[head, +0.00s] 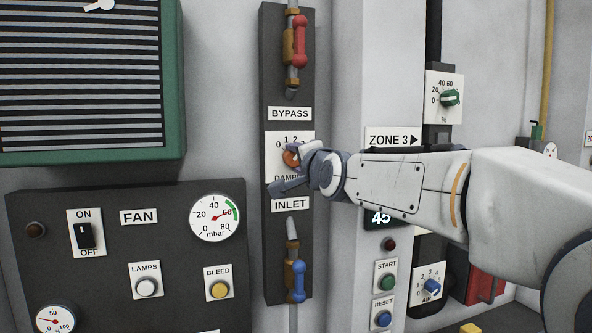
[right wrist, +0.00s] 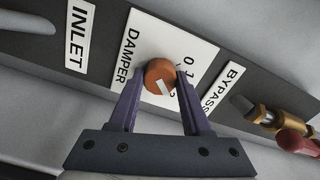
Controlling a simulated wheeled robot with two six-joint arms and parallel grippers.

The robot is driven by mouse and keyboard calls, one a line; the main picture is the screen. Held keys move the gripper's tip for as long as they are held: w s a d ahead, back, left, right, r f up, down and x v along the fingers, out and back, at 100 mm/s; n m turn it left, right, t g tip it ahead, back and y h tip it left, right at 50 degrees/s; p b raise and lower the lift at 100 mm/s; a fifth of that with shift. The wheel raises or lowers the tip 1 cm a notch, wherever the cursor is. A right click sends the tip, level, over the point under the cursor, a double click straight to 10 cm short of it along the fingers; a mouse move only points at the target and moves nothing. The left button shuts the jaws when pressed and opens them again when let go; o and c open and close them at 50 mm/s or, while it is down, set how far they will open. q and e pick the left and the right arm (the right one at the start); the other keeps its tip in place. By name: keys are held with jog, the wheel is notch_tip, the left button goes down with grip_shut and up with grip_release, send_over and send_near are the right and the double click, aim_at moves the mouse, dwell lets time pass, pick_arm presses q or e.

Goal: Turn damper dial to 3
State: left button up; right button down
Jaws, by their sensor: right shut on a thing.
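The damper dial (head: 291,157) is an orange knob on a white plate (head: 277,143) marked 0, 1, 2 and further along, between the BYPASS and INLET labels. In the right wrist view the orange damper dial (right wrist: 160,77) has a white pointer mark. Its plate (right wrist: 140,45) shows beside it. My right gripper (head: 290,165) reaches in from the right and covers part of the plate. In the right wrist view its two purple fingers (right wrist: 160,90) are shut on the dial, one on each side. Part of the scale is hidden by a finger. My left gripper is not in view.
A red-handled valve (head: 299,42) is above the dial and a blue-handled valve (head: 298,280) below it. A fan panel (head: 130,290) stands to the left. A ZONE 3 sign (head: 393,139) and START button (head: 388,281) are on the column to the right.

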jog(key=shift+m, duration=0.3)
jog(key=shift+c, duration=1.8)
grip_release()
jog(key=shift+s, duration=0.1)
jog(key=v, duration=1)
jog(key=shift+b, duration=0.4)
jog(key=shift+s+d, duration=0.1)
